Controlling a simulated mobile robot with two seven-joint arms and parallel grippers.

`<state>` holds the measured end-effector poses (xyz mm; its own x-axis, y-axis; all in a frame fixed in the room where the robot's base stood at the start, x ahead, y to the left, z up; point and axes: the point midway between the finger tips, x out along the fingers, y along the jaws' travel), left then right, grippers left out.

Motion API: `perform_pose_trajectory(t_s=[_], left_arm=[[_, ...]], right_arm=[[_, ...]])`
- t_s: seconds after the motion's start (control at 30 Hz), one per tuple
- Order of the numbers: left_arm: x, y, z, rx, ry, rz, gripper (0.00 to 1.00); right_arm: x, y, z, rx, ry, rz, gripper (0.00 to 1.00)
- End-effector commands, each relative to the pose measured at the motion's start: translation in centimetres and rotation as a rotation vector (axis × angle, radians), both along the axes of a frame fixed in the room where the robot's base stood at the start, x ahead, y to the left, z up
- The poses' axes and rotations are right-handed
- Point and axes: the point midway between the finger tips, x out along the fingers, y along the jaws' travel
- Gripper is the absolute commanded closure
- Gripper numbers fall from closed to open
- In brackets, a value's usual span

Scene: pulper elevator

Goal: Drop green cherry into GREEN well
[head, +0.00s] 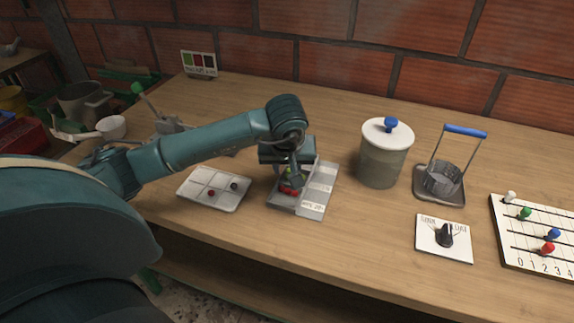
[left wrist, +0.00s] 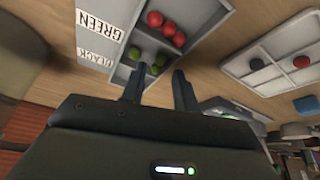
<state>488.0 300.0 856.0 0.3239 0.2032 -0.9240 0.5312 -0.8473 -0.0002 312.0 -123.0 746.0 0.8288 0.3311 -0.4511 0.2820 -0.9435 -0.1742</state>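The labelled grey tray (head: 313,203) stands on the bench under my left gripper (head: 291,184). In the left wrist view its side carries the words GREEN (left wrist: 98,20) and BLACK (left wrist: 101,58). My left gripper also shows in the left wrist view (left wrist: 159,73). Its fingers are apart, with green cherries seen between and beyond the tips; contact cannot be told. The arm partly hides the tray in the head view. My right gripper is not in view.
A white divided tray (head: 197,188) left of the labelled tray holds a red and a dark cherry. A lidded canister (head: 380,162), a blue-handled basket (head: 441,183), a dial plate (head: 431,244) and a peg board (head: 513,240) stand to the right. Bare bench lies in front.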

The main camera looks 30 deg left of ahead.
Motion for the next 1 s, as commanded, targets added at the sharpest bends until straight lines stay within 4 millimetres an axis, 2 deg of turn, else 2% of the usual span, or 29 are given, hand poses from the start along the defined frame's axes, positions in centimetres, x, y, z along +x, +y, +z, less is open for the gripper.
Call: perform_pose_trajectory(t_s=[0.13,0.23,0.5,0.7,0.83,1.0], left_arm=[[-0.1,-0.1,0.5,-0.001,-0.003,-0.001,0.7],[-0.5,-0.4,1.7,0.0,-0.004,-0.003,0.7],[-2.4,-1.6,7.3,0.0,-0.007,-0.002,0.7],[-3.6,-2.3,10.6,0.0,-0.003,-0.002,0.7],[-4.1,-2.6,11.8,0.0,-0.002,0.0,0.7],[-4.3,-2.7,12.2,0.0,0.0,0.0,0.7]], right_arm=[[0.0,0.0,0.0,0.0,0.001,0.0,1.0],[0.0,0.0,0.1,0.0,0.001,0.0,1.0],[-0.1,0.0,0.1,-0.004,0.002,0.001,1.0],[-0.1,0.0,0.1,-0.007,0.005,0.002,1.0],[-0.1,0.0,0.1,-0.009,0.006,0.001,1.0],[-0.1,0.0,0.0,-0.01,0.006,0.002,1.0]])
